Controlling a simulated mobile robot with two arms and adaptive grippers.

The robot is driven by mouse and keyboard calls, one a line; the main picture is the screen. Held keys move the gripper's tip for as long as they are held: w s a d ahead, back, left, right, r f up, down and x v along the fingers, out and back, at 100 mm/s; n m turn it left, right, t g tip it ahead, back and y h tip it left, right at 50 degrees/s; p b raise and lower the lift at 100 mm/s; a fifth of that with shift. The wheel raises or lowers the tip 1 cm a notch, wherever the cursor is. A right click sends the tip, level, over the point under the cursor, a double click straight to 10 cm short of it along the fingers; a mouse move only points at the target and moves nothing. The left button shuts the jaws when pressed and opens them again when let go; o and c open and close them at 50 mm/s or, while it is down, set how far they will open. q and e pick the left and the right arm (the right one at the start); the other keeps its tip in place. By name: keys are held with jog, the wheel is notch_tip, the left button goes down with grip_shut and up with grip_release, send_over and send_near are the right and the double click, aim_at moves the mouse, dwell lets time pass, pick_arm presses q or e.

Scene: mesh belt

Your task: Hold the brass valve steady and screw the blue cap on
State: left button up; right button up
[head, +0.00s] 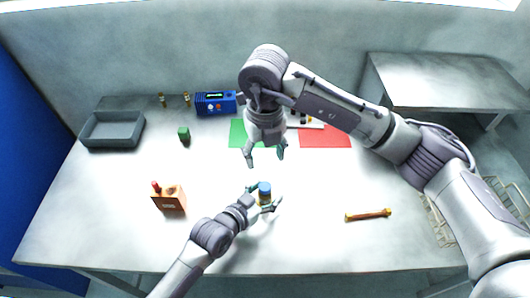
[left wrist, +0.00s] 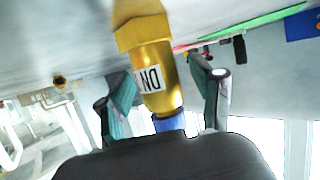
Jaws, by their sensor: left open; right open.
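The blue cap (head: 265,187) is at the valve's top end in the head view and also shows in the left wrist view (left wrist: 170,122). I cannot tell how far it is threaded. My left gripper (head: 264,197) is open, its fingers on either side of the valve; in the left wrist view the fingers (left wrist: 162,95) stand apart from it. My right gripper (head: 265,156) is open and empty, pointing down above the table behind the valve.
A brown block with a red-topped piece (head: 169,201) stands left. A brass-ended rod (head: 368,215) lies right. Behind are a grey tray (head: 112,145), green block (head: 184,135), blue device (head: 215,104), green mat (head: 237,135) and red mat (head: 325,138). A wire basket (head: 440,222) is at the right edge.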

pick_arm(q)
jog(key=v, duration=1.2)
jog(key=shift+a, duration=0.1)
